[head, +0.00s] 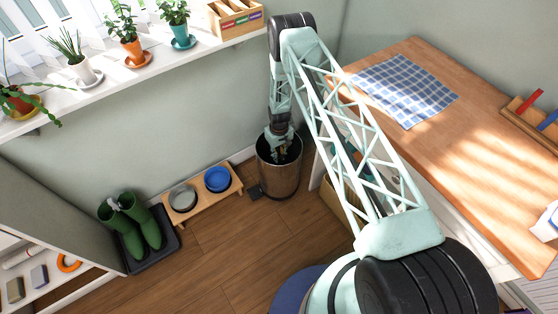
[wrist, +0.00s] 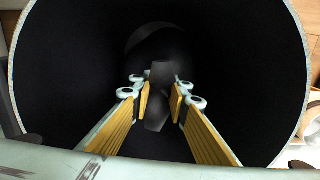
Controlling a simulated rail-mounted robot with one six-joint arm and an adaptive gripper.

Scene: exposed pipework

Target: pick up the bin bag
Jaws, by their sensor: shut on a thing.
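The metal bin (head: 280,182) stands on the floor against the wall, with its mouth upward. My gripper (head: 281,152) reaches down into its mouth in the head view. In the wrist view my gripper (wrist: 160,98) has its two yellow-padded fingers inside the round bin, whose pale rim (wrist: 304,60) surrounds the dark interior. The fingers are shut on the dark grey bin bag (wrist: 157,118), a narrow gathered piece between the fingertips. The rest of the bag is hard to tell from the black inside of the bin.
A wooden stand with a grey bowl (head: 182,198) and a blue bowl (head: 217,179) is just left of the bin. Green boots (head: 130,222) stand further left. A wooden worktop (head: 450,130) is on the right, and a shelf with potted plants (head: 126,38) is above.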

